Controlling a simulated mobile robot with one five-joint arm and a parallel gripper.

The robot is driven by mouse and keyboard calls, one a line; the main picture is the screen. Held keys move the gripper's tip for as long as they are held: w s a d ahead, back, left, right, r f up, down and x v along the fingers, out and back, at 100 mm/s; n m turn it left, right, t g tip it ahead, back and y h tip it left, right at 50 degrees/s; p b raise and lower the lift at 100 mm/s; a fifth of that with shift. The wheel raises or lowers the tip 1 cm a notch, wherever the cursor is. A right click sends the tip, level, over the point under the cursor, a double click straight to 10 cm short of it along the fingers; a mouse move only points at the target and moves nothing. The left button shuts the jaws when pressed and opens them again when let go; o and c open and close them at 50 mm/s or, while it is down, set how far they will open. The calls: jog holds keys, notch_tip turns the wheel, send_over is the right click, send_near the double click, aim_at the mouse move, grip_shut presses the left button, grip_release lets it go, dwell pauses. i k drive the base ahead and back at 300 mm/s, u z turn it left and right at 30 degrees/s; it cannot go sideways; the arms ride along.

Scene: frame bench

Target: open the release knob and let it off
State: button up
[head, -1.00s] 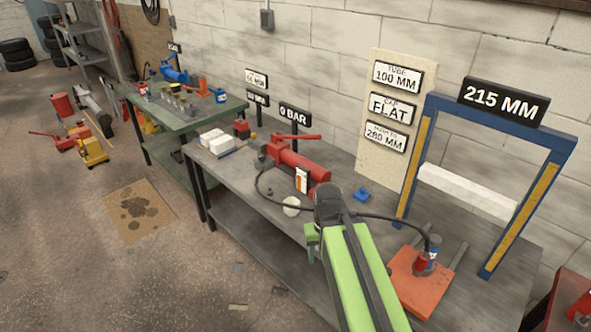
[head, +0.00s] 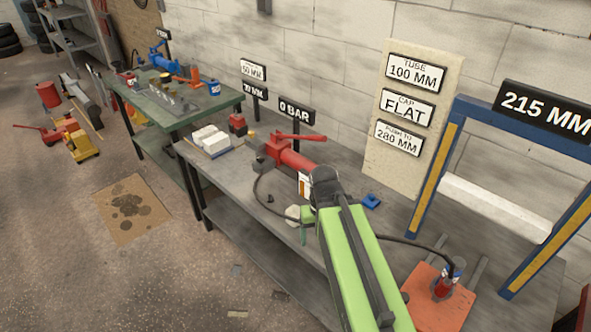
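The red hand pump (head: 293,158) lies on the grey bench, with its red lever along the top. A black hose runs from it towards a red and blue cylinder (head: 447,281) standing on an orange plate (head: 425,303). The release knob cannot be made out; my arm covers the pump's near end. My green arm reaches in from the bottom, its dark wrist over that near end. My gripper (head: 304,227) points down beside the bench's front edge, mostly hidden by the arm. I cannot see its fingertips clearly, nor anything held.
A sign behind the pump (head: 295,111) reads 0 BAR; the frame's sign (head: 546,110) reads 215 MM. A blue frame (head: 566,233) with a white crossbar stands at right. A blue piece (head: 371,201) and a pale round piece (head: 292,212) lie near my wrist.

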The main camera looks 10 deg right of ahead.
aim_at(260, 158)
jog(key=u, duration=0.05)
jog(key=k, duration=0.65)
jog(key=u, duration=0.45)
jog(key=i, duration=0.75)
jog(key=u, duration=0.85)
jog(key=i, duration=1.65)
jog(key=z, duration=0.1)
